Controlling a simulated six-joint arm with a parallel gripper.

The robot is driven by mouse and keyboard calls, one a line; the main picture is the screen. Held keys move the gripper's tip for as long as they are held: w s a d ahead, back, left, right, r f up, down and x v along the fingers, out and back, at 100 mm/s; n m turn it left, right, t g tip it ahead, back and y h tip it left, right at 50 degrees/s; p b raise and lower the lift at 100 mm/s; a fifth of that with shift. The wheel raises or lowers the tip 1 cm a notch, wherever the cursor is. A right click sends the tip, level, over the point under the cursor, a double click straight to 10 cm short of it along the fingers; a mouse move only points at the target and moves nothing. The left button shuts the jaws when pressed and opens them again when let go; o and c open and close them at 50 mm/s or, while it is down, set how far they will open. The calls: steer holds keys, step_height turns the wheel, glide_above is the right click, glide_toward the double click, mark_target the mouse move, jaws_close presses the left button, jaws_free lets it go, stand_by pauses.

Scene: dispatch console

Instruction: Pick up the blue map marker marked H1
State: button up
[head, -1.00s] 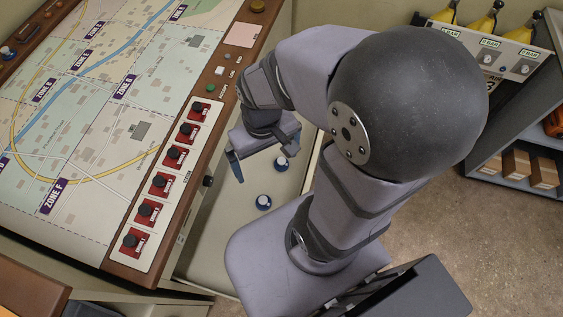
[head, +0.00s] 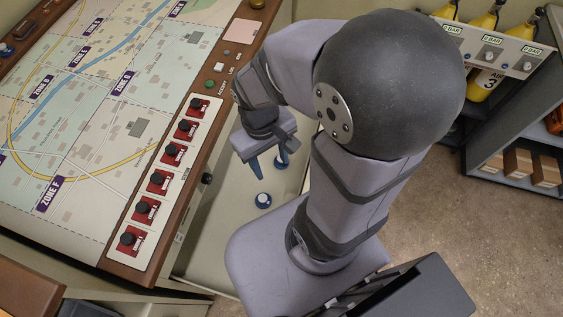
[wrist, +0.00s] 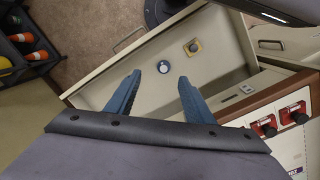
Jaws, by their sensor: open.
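One marker (head: 263,200) stands clear. The other marker (head: 281,158) is partly covered by my gripper (head: 268,163). The wrist view shows a round blue and white marker (wrist: 163,67) ahead of the gap between my fingertips, and a yellow-edged square piece (wrist: 192,46) with a round top beyond it to the right. I cannot read an H1 label on any of them. My gripper (wrist: 158,78) is open, with nothing between its fingers.
The console's wooden edge (head: 180,170) with red switches (head: 149,210) borders the drawer on the left. The drawer walls surround the markers; its floor around them is clear. A shelf with small boxes (head: 517,162) and yellow cylinders (head: 483,85) stand at right, away from the drawer.

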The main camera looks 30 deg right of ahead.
steer(key=d+f+n+g+h+b, duration=0.1)
steer(key=d+f+n+h+b, duration=0.2)
steer(key=f+b, duration=0.25)
steer(key=w+d+f+n+h+b, duration=0.1)
steer(key=d+f+n+h+b, duration=0.1)
steer(key=f+n+b, duration=0.35)
steer(key=d+f+n+g+h+b, duration=0.1)
steer(key=d+f+n+h+b, duration=0.15)
steer(key=f, duration=0.55)
steer(key=w+f+n+t+h+b, duration=0.1)
steer(key=w+f+n+t+b, duration=0.1)
steer(key=w+f+n+b, duration=0.1)
steer(key=w+f+n+t+h+b, duration=0.2)
steer(key=w+f+n+t+b, duration=0.1)
steer(key=w+f+n+b, duration=0.1)
steer(key=w+a+f+n+t+h+b, duration=0.1)
steer(key=w+f+n+t+b, duration=0.2)
steer(key=w+f+b, duration=0.2)
step_height(320, 180, down, 2)
steer(key=shift+w+a+f, duration=0.1)
steer(key=shift+w+f, duration=0.05)
steer(key=shift+f, duration=0.05)
steer(key=shift+w+a+f+n+t, duration=0.3)
steer(key=shift+n+t, duration=0.1)
steer(key=shift+n, duration=0.2)
steer(key=shift+x, duration=3.7)
steer(key=shift+s+d+r, duration=0.1)
steer(key=shift+s, duration=0.1)
steer(key=c, duration=1.1)
